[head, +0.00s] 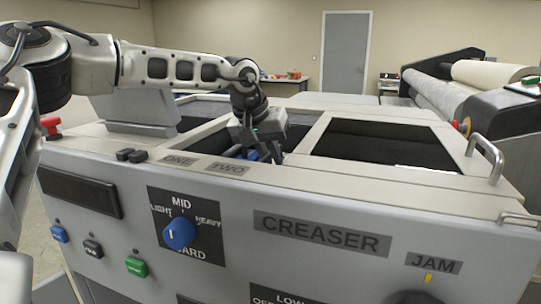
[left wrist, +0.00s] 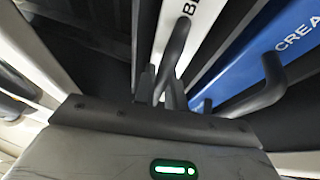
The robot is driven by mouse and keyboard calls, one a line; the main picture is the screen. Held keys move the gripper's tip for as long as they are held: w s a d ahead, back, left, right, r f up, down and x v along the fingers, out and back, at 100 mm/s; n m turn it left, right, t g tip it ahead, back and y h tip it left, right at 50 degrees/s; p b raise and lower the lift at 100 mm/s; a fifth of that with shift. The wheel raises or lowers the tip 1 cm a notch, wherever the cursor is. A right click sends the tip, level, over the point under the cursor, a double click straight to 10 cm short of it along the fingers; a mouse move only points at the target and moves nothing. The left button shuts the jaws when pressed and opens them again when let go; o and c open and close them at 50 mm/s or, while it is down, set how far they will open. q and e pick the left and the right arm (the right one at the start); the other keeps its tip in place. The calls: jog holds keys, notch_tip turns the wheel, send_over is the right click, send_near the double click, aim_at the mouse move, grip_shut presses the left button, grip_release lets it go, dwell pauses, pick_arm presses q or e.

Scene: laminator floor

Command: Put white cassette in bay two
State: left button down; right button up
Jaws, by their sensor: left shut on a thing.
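My left gripper (head: 264,146) reaches down into the opening of the creaser (head: 200,215) behind the labels ONE (head: 180,160) and TWO (head: 227,169). In the left wrist view its fingers (left wrist: 159,92) are shut on the dark curved handle of the white cassette (left wrist: 190,28), which has black letters partly cut off. A blue cassette (left wrist: 245,55) with its own dark handle stands just to the right of the white one. In the head view a bit of blue (head: 252,154) shows under the gripper; the white cassette cannot be made out there. How deep it sits is hidden.
A second dark opening (head: 375,144) lies to the right, with a metal handle (head: 487,158) beyond it. The blue dial (head: 179,233) and several buttons are on the front panel. A machine with rollers (head: 450,95) stands at the right.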

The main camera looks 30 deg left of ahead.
pick_arm(q)
jog(key=c, duration=1.4)
grip_release()
jog(key=shift+f, duration=0.15)
jog(key=shift+o, duration=0.2)
jog(key=shift+f, duration=0.1)
jog(key=v, duration=1.6)
